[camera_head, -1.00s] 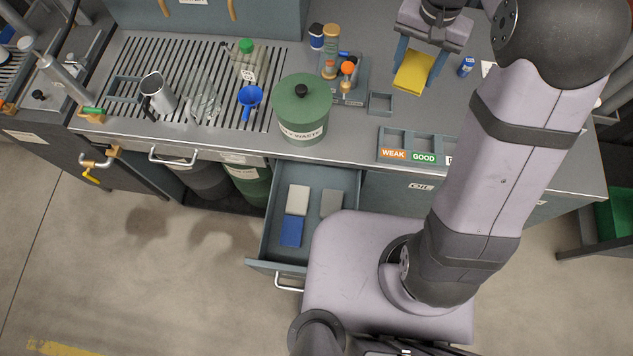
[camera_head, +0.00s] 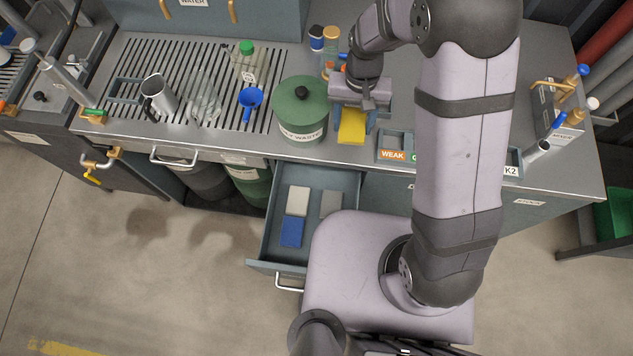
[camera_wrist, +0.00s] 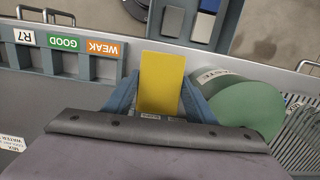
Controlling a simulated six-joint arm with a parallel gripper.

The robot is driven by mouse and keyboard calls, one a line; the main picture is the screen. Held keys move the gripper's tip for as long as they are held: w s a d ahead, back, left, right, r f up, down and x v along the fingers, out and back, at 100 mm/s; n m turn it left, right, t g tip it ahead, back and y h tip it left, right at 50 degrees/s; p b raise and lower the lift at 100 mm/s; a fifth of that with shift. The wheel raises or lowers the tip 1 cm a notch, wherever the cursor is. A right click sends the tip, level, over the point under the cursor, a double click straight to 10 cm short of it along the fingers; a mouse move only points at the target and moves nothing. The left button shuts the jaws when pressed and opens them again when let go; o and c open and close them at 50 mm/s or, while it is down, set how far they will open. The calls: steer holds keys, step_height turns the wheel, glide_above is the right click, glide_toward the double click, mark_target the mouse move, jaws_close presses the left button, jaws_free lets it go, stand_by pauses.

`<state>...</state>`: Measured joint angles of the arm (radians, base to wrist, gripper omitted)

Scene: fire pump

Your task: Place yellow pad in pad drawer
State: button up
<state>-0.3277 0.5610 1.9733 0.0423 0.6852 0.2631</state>
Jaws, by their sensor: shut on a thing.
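The yellow pad (camera_head: 352,126) is held between the fingers of my gripper (camera_head: 353,118), above the counter and just right of the green waste bin. In the wrist view the yellow pad (camera_wrist: 162,82) stands out between the blue-grey fingers of my gripper (camera_wrist: 160,95). The pad drawer (camera_head: 266,225) is pulled open below the counter, in front of the bin. In it lie a white pad (camera_head: 297,200), a blue pad (camera_head: 291,232) and a grey pad (camera_head: 331,204). The drawer also shows at the top of the wrist view (camera_wrist: 231,20), partly cut off.
The green waste bin (camera_head: 301,105) stands close to the left of my gripper. A labelled sorting tray (camera_head: 392,145) is to its right, partly hidden by my arm.

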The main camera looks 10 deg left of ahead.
steer(key=s+a+f+g+b, duration=0.1)
steer(key=s+f+b, duration=0.1)
steer(key=s+f, duration=0.8)
steer(key=s+a+f+g+b, duration=0.1)
steer(key=s+f+b, duration=0.2)
steer(key=s+f, duration=0.7)
steer(key=shift+s+a+g, duration=0.2)
steer(key=shift+s+g, duration=0.1)
steer(key=shift+s, duration=2.15)
steer(key=shift+b, duration=0.3)
steer(key=shift+f+b, duration=2.05)
steer(key=shift+f, duration=0.45)
steer(key=shift+f+b, duration=0.25)
steer(key=shift+b, duration=0.15)
steer(key=shift+f+b, duration=0.35)
steer(key=shift+b, duration=0.05)
